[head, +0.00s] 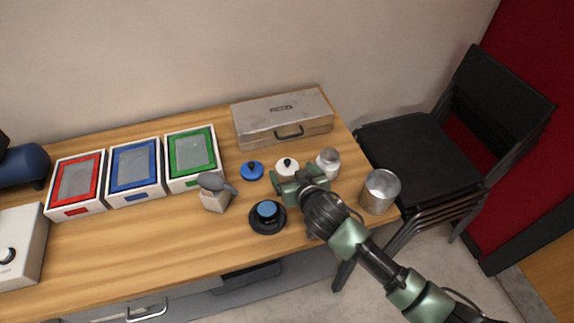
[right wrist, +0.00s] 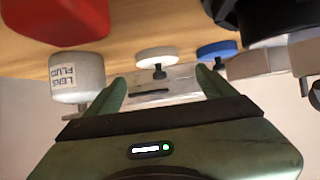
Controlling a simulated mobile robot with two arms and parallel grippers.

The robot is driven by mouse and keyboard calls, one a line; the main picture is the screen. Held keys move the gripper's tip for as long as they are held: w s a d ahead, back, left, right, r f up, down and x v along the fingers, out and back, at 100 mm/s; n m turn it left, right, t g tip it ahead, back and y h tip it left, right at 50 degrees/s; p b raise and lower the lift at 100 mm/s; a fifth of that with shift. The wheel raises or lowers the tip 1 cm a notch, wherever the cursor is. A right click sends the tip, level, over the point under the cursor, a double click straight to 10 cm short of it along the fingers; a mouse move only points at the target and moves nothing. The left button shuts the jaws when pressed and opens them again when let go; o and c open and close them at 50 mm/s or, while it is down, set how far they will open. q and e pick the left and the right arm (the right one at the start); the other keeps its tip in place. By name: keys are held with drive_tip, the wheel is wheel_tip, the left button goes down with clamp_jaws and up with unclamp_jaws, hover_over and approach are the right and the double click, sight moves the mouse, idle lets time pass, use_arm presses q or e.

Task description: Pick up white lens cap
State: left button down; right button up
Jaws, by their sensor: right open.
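The white lens cap (head: 287,167) is a small white disc with a black knob, on the wooden table in front of the metal case. My right gripper (head: 296,178) is open and empty, just in front of the cap, with its fingers pointing towards it. In the right wrist view the cap (right wrist: 154,57) appears upside down, roughly between the open fingertips (right wrist: 162,78) and beyond them. I see no contact between fingers and cap. My left gripper is not in view.
A blue cap (head: 252,171) lies left of the white one, and a lens fluid bottle (right wrist: 77,78) stands close on its other side. The metal case (head: 283,119) stands behind. A black round base with a blue top (head: 267,212), a grey-topped container (head: 213,190) and a metal cup (head: 380,191) are nearby.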

sight(288, 165)
drive_tip(key=p+x, duration=0.1)
drive_tip(key=x, duration=0.4)
drive_tip(key=shift+d, duration=0.15)
drive_tip(key=shift+s, duration=0.1)
drive_tip(key=c, duration=1.4)
